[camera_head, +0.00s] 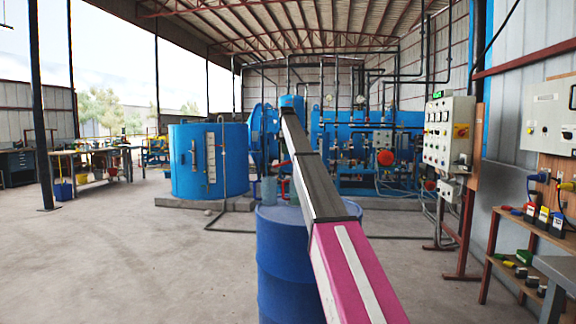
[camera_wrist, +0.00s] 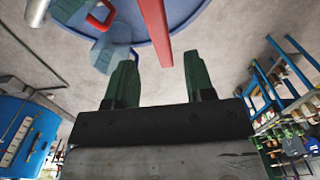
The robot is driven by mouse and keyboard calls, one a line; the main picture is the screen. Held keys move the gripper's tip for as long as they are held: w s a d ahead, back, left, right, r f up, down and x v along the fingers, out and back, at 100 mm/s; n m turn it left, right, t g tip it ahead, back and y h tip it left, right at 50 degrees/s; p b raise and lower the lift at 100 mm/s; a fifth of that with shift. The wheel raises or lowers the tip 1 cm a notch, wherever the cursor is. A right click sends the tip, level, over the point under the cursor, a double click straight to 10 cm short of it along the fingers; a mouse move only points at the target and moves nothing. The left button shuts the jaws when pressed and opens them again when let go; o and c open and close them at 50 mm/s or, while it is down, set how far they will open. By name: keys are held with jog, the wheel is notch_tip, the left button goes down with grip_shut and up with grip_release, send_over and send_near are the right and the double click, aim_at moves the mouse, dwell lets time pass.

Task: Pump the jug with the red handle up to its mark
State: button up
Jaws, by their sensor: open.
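In the wrist view my gripper (camera_wrist: 160,75) shows two green fingers, apart, with nothing between them. A red bar (camera_wrist: 155,30) runs from the top edge down towards the gap between the fingers, beyond their tips. In the head view a pale blue jug (camera_head: 268,190) stands behind the drum (camera_head: 282,270), partly hidden by my arm. No mark is readable.
A blue round tank (camera_head: 205,160) stands left of centre on a low plinth. Blue autoclave vessels and pipework (camera_head: 365,140) fill the back. A control panel (camera_head: 449,135) and a shelf (camera_head: 535,235) are on the right.

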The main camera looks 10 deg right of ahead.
aim_at(286, 163)
notch_tip(286, 163, down, 7)
jog(key=shift+a+f, duration=0.1)
grip_shut()
